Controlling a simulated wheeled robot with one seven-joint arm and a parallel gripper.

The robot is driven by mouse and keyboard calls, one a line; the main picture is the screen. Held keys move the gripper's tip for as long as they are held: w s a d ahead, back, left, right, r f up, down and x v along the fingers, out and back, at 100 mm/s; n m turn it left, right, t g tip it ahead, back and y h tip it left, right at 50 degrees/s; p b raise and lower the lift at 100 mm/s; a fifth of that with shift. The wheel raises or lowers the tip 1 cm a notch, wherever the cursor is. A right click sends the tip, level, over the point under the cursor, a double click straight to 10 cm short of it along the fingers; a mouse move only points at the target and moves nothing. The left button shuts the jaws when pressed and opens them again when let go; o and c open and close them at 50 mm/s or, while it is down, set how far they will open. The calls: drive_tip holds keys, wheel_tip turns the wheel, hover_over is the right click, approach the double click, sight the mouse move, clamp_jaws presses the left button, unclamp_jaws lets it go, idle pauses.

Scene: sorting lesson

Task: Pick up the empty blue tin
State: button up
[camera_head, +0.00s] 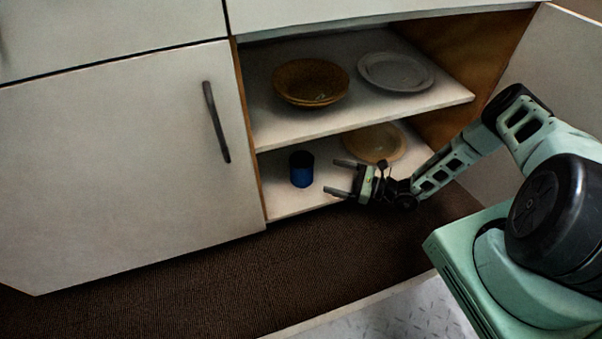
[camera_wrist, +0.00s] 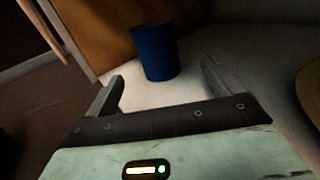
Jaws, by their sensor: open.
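The blue tin (camera_head: 302,174) stands upright on the lower shelf of the open cupboard, near its left side. Its upper inside looks dark in the head view; I cannot see its bottom. My gripper (camera_head: 335,177) is open, at the shelf's front, just right of the tin with its fingers pointing at it. In the wrist view the tin (camera_wrist: 157,51) stands beyond the fingertips of my gripper (camera_wrist: 163,76), roughly midway between them. Nothing is between the fingers, and the tin appears apart from them.
A wooden-coloured plate (camera_head: 374,144) lies on the lower shelf (camera_head: 284,207), behind my gripper. The upper shelf (camera_head: 286,131) above holds a brown bowl (camera_head: 310,82) and a grey plate (camera_head: 396,72). The closed cupboard door (camera_head: 120,165) is at left; an open door (camera_head: 560,75) is at right.

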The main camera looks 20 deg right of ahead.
sight(312, 172)
drive_tip(key=b+x, duration=0.2)
drive_tip(key=x, duration=0.4)
drive_tip(key=shift+w+a+b, duration=0.1)
drive_tip(key=shift+a+b, duration=0.1)
drive_tip(key=shift+b, duration=0.15)
drive_tip(key=b+x, duration=0.3)
drive_tip(key=x, duration=0.1)
drive_tip(key=shift+a+f+b, duration=0.15)
drive_tip(key=shift+a+b, duration=0.1)
drive_tip(key=shift+b, duration=0.15)
drive_tip(key=shift+w+a, duration=0.25)
drive_tip(key=shift+a, duration=0.2)
drive_tip(key=c, duration=1.1)
